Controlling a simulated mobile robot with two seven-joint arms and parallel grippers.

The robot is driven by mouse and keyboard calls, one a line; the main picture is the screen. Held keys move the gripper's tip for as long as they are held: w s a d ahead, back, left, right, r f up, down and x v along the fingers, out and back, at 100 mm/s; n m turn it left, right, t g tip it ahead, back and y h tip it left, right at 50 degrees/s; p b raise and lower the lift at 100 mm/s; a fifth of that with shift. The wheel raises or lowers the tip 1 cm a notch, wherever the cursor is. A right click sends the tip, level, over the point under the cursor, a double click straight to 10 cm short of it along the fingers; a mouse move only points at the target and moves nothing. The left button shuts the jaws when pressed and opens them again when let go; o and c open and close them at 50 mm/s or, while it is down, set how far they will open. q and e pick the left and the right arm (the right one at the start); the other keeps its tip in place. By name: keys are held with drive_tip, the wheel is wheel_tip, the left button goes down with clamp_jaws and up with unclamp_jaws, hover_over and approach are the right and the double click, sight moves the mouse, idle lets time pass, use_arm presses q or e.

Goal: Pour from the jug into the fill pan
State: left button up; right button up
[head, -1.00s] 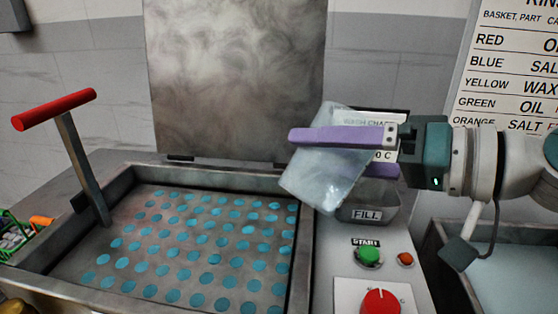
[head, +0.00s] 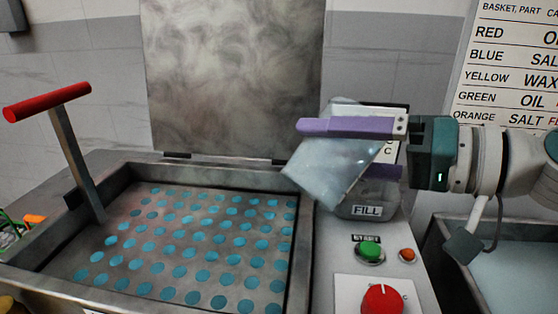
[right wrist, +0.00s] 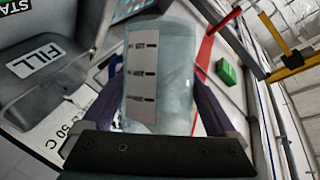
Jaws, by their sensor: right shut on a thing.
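The jug (head: 335,172) is pale and see-through. My right gripper (head: 335,148), with purple fingers, is shut on it and holds it tilted in the air. In the right wrist view the jug (right wrist: 160,72) sits between the fingers, with graduation marks on a white strip. The fill pan (head: 367,210), a grey pan labelled FILL, is just behind and below the jug, which partly hides it. It also shows at the left of the right wrist view (right wrist: 62,78). No liquid stream can be made out. My left gripper is not in view.
An open basin (head: 120,172) with blue dots lies left, beside a red-handled lever (head: 47,102). Another basin (head: 505,270) is at right.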

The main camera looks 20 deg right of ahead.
drive_tip(key=shift+a+f, duration=0.1)
drive_tip(key=shift+a, duration=0.15)
drive_tip(key=shift+d+f, duration=0.1)
drive_tip(key=shift+d, duration=0.1)
drive_tip(key=shift+d+m+b, duration=0.1)
drive_tip(key=shift+m+b, duration=0.2)
drive_tip(key=shift+b, duration=0.05)
drive_tip(key=shift+w+d, duration=0.1)
idle(0.4)
drive_tip(key=shift+a+m+y, duration=0.2)
drive_tip(key=shift+m+y, duration=0.2)
drive_tip(key=shift+m, duration=0.1)
drive_tip(key=shift+a, duration=0.2)
idle(0.5)
drive_tip(key=shift+m+t, duration=0.3)
